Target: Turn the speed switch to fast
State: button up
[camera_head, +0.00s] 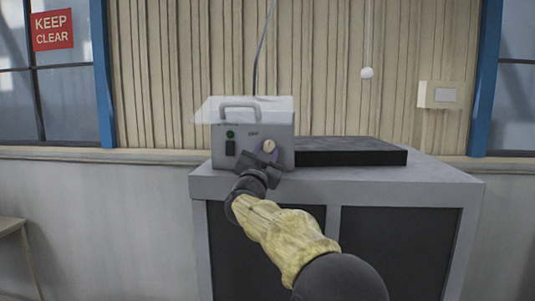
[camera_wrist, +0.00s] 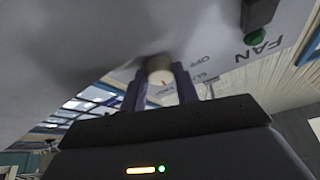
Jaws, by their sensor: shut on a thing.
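The speed switch is a round cream knob (camera_head: 268,146) on the front of a grey control box (camera_head: 228,152), right of its middle. In the wrist view the knob (camera_wrist: 160,72) sits between the two purple fingers of my gripper (camera_wrist: 159,86), which is shut on it. In the head view my gripper (camera_head: 267,152) reaches the knob from below.
The box stands on a grey cabinet (camera_head: 400,181), beside a flat black slab (camera_head: 350,157). A hose hangs behind, and a cord with a white ball (camera_head: 367,73) hangs right.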

jog(key=shift+a+m+g+h+p, duration=0.15)
jog(key=shift+m+g+h, duration=0.35)
jog(key=shift+m, duration=0.65)
jog(key=shift+m+g+h+p, duration=0.2)
jog(key=shift+m+h, duration=0.5)
jog(key=shift+m, duration=0.45)
jog(key=o, duration=1)
jog(key=b+v, duration=0.6)
jog(key=v, duration=1.1)
jog(key=shift+s+f+b, duration=0.1)
jog(key=shift+s+b, duration=0.05)
jog(key=shift+b, duration=0.25)
